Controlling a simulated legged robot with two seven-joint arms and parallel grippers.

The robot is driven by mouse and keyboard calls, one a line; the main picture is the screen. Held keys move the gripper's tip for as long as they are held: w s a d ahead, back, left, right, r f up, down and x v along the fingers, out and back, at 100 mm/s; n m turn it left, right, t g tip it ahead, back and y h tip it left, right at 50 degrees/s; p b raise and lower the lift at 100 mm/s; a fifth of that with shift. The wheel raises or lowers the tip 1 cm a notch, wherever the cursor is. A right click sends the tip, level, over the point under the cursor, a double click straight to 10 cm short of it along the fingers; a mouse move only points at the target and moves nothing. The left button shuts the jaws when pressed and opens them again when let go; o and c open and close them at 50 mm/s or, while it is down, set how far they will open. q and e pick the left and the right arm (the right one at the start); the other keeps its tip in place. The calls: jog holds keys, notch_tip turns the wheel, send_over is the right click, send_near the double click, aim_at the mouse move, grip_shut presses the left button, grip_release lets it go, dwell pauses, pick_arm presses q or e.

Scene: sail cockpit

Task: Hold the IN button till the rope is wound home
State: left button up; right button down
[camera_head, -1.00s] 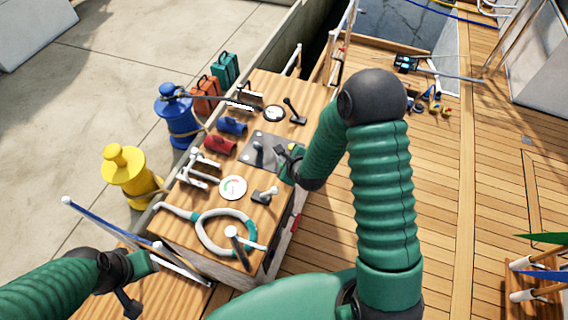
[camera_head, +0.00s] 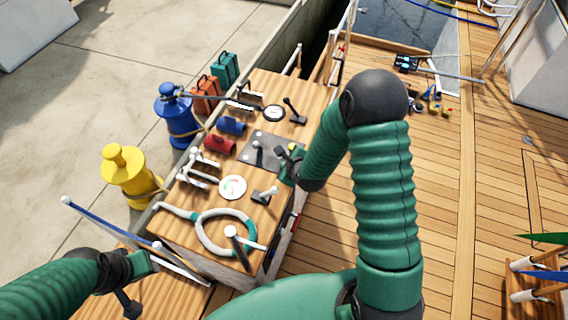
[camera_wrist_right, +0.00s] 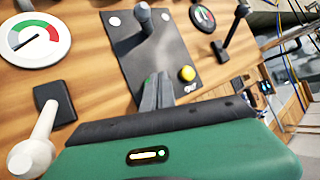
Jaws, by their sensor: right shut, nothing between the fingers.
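A dark grey control plate (camera_wrist_right: 150,45) is set in the wooden console top. It carries a lever (camera_wrist_right: 145,20) and a yellow button (camera_wrist_right: 187,73) with a small label, unreadable here. My right gripper (camera_wrist_right: 158,88) is shut and empty, its fingertips over the plate left of the yellow button. A sliver of green shows beside the fingertips; I cannot tell whether they touch or press a button there. In the head view the right gripper (camera_head: 284,155) is at the plate's right side. My left gripper (camera_head: 137,278) is low at the left, away from the plate; its fingers are unclear.
A round dial (camera_head: 232,187) with a needle, a white-and-teal loop (camera_head: 225,232), levers and red and blue cylinders (camera_head: 220,144) crowd the console. Yellow (camera_head: 125,172) and blue (camera_head: 178,115) bollards stand to the left. The wooden deck at right is mostly clear.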

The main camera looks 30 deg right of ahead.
jog(key=shift+f+b, duration=0.4)
jog(key=shift+f, duration=0.15)
dwell(0.4)
dwell(6.4)
jog(key=shift+r+p, duration=0.9)
jog(key=shift+r, duration=0.05)
